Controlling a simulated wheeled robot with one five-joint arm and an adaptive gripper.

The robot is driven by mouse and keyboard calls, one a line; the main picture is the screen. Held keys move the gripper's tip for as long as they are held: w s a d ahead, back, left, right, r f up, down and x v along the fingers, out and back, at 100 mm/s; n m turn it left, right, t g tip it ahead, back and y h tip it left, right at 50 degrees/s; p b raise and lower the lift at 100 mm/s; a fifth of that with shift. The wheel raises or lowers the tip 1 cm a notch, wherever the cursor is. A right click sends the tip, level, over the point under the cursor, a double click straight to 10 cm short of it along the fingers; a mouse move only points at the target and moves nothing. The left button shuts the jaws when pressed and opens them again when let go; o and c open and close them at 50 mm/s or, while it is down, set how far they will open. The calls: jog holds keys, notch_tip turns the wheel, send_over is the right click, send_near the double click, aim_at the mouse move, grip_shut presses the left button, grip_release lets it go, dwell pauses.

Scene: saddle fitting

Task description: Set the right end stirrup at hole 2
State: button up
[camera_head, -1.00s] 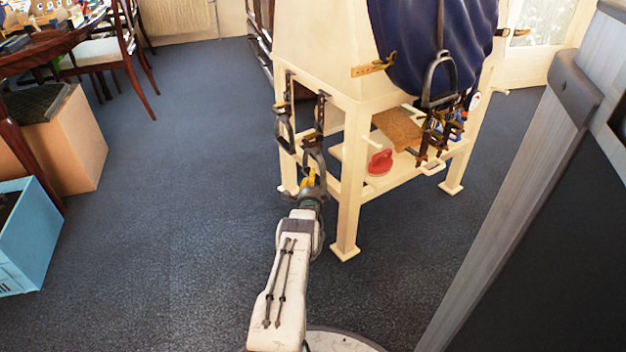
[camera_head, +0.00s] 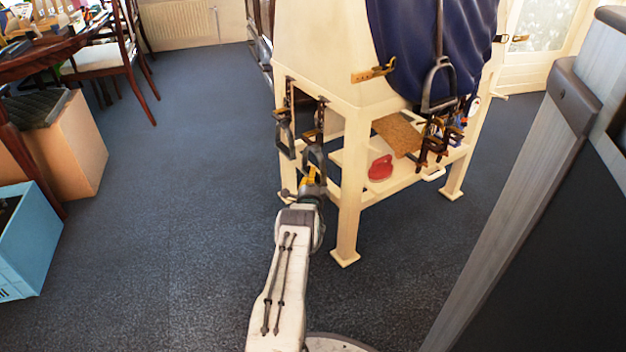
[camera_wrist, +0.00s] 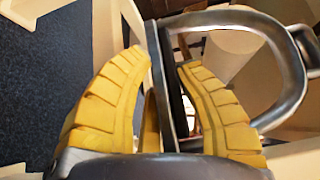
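The right end stirrup (camera_head: 314,158) is a dark grey iron hanging from a brown strap (camera_head: 321,118) with brass fittings on the near end of the cream saddle stand (camera_head: 350,185). The strap's holes are too small to read. My gripper (camera_head: 312,178) is at the stirrup's lower part. In the wrist view the two yellow fingers of my gripper (camera_wrist: 165,65) lie on either side of a bar of the stirrup (camera_wrist: 285,60) and appear to touch it. The left end stirrup (camera_head: 286,140) hangs beside it from its own strap.
Another stirrup (camera_head: 439,86) hangs on the stand's right side against the blue saddle cloth (camera_head: 410,45). A grey panel (camera_head: 530,190) stands close at right. Floor (camera_head: 190,180) to the left is clear.

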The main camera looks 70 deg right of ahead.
jog(key=o, duration=0.5)
jog(key=shift+d+r, duration=0.1)
jog(key=shift+o, duration=0.2)
jog(key=v, duration=1.2)
dwell(1.2)
